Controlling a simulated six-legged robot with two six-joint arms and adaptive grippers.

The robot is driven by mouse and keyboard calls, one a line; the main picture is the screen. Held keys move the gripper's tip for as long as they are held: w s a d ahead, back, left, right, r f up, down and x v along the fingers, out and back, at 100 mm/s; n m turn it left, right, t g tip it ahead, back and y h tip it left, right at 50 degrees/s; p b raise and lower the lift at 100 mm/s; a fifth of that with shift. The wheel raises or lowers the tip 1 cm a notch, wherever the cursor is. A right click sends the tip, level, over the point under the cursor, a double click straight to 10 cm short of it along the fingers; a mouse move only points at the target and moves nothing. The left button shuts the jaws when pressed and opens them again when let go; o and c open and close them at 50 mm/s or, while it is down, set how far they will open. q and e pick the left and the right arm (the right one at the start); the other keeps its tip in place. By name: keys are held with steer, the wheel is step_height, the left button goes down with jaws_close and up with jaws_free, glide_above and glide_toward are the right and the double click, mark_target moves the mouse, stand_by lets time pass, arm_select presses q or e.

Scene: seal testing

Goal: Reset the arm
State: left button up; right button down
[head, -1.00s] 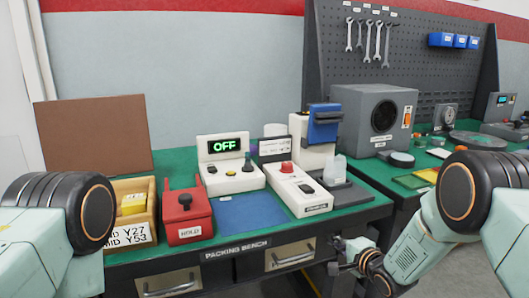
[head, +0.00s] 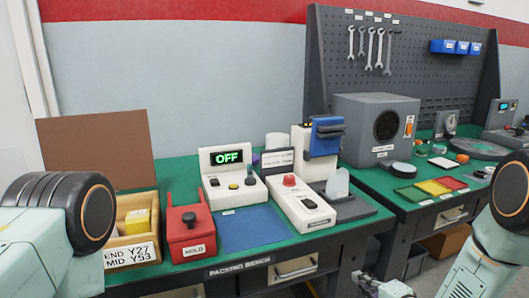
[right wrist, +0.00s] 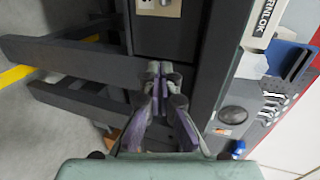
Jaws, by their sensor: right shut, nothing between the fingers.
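My right gripper (head: 385,287) shows at the bottom edge of the head view, low in front of the packing bench and right of its drawer. In the right wrist view its fingers (right wrist: 160,70) are together with nothing between them. The bench's dark frame (right wrist: 70,55) lies beyond the fingertips; I cannot tell whether they touch it. My left arm (head: 45,235) enters at the left of the head view, but its gripper is out of sight.
The green packing bench (head: 180,170) holds a control box (head: 230,180) reading OFF, a red HOLD box (head: 190,230), a wooden bin (head: 130,225) and a press-like device (head: 322,140). A second bench at right holds a grey chamber (head: 375,128) and colored mats (head: 433,187). Floor shows between benches.

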steer(key=p+v, duration=0.1)
steer(key=v, duration=0.4)
steer(key=shift+s+d, duration=0.1)
steer(key=shift+s, duration=0.1)
